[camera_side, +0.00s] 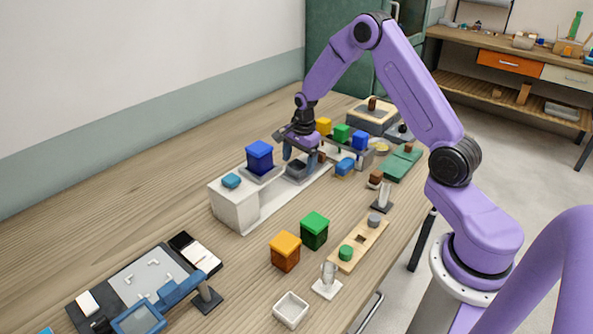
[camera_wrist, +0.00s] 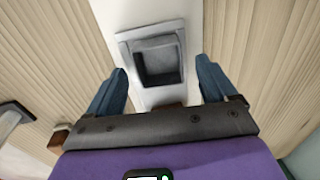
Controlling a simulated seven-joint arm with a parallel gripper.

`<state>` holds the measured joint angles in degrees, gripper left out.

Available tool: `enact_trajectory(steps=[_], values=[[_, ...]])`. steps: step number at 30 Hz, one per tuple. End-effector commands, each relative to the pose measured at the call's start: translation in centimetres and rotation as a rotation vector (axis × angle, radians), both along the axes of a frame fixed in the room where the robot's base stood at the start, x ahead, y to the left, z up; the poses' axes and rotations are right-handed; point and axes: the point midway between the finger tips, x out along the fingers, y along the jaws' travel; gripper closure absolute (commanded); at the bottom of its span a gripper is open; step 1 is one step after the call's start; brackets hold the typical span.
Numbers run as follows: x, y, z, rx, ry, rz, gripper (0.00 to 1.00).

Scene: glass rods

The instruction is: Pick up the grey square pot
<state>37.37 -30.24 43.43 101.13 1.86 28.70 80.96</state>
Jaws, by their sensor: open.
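The grey square pot (camera_wrist: 160,62) is open-topped and looks empty in the wrist view. It sits upright on a slightly larger light grey square base (camera_wrist: 124,46), on a white strip. In the side view the pot (camera_side: 297,172) is partly hidden by my fingers. My gripper (camera_side: 299,160) points down over it with blue fingers apart. In the wrist view one finger of my gripper (camera_wrist: 162,67) is on each side of the pot, with a gap to each. Nothing is held. I cannot tell exactly how high the fingertips are above the base.
A blue cube (camera_side: 259,156) stands left of the pot, beside a white block (camera_side: 234,206). A rack with yellow, green and blue cubes (camera_side: 341,132) is close behind. An orange cube (camera_side: 285,251), a green cube (camera_side: 314,230) and a white pot (camera_side: 291,310) stand in front.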

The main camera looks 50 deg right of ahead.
Motion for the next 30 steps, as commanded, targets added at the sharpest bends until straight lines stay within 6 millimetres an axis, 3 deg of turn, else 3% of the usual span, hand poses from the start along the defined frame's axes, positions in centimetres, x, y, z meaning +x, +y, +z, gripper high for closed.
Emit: enact_trajectory(steps=[11,16,18,30], values=[[0.08,-0.04,-0.83,0.0,0.0,-0.002,0.18],[0.08,-0.04,-0.81,0.0,0.0,-0.001,0.73],[0.09,-0.03,-0.8,0.0,-0.001,-0.001,0.82],[0.17,-0.03,-0.01,-0.001,-0.004,-0.001,0.82]])
